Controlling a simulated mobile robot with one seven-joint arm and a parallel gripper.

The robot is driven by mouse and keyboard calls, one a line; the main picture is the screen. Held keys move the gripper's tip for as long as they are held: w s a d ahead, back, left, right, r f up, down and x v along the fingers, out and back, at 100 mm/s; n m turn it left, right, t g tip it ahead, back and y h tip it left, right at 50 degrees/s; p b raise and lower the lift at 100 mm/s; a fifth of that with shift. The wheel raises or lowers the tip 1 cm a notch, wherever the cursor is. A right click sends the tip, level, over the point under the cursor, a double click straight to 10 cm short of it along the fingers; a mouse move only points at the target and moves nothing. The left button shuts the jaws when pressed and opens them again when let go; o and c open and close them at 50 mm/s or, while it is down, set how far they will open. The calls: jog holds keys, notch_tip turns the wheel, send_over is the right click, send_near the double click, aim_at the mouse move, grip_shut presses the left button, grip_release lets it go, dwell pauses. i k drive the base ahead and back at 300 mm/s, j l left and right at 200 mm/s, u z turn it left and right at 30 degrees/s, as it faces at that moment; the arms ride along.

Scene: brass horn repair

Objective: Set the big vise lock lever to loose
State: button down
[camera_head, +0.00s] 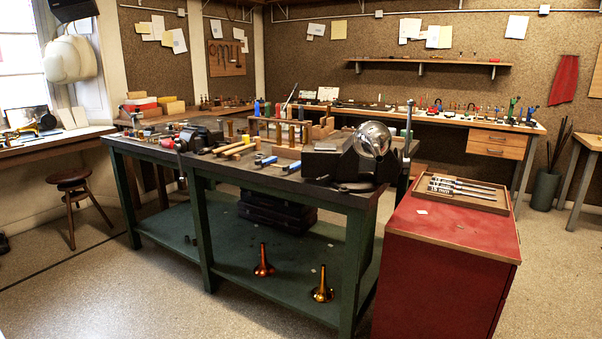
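A large dark vise (332,164) sits on the near right corner of the green workbench (240,176). A shiny round metal dome (373,140) is at its right side. A thin upright grey bar (408,130) stands just right of the dome; I cannot tell whether it is the lock lever. A dark flat bar (354,187) sticks out low at the vise's front. The lever's setting is too small to tell. A smaller dark vise-like tool (197,137) is at the bench's left part. My gripper is not in view.
A red cabinet (440,270) bearing a wooden tool tray (470,201) stands close right of the bench. Two brass horn bells, one reddish (264,264) and one golden (322,287), stand on the lower shelf. A stool (72,190) is at left. The near floor at left is clear.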

aim_at(319, 179)
jog(key=i+j, duration=0.2)
jog(key=i, duration=0.35)
jog(key=i+j, duration=0.2)
jog(key=i, duration=0.35)
jog(key=i+j+u, duration=0.1)
jog(key=i, duration=0.5)
jog(key=j, duration=0.1)
